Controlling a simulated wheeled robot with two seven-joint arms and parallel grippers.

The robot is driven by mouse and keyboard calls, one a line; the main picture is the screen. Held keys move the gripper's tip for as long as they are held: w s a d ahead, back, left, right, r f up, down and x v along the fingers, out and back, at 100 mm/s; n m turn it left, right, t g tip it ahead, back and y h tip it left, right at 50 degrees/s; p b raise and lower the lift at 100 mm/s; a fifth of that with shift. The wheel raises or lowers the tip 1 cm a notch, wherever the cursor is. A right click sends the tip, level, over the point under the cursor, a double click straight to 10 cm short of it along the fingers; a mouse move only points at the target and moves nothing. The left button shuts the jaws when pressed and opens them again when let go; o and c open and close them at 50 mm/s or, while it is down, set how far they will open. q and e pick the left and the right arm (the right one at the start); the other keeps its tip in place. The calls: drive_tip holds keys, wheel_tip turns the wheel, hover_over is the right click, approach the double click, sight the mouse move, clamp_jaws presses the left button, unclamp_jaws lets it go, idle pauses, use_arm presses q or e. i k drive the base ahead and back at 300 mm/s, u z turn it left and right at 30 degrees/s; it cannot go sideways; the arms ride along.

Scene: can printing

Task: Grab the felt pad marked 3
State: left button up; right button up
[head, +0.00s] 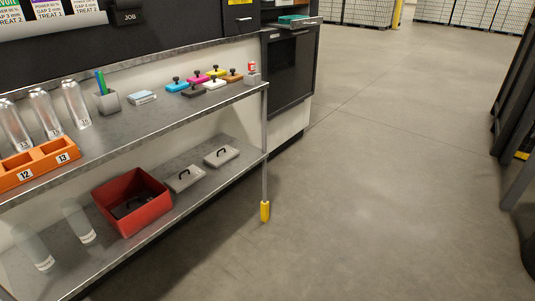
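No marking "3" is readable in the head view. Two flat grey pads with black handles lie on the lower shelf: one (177,186) just right of the red bin, the other (231,154) farther right. Another dark handled item (123,210) lies inside the red bin (152,214), partly hidden by its walls. I cannot tell which of these, if any, is the felt pad marked 3. Neither of my grippers shows in the view.
The upper shelf (135,123) holds clear cylinders (75,105), an orange holder (40,164) labelled 12 and 13, a pen cup (107,102) and several coloured knobbed blocks (198,79). Open floor (390,180) lies right.

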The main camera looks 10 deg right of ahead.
sight(225, 154)
drive_tip(key=z, duration=1.7)
drive_tip(key=i, duration=2.5)
drive_tip(key=u, duration=3.5)
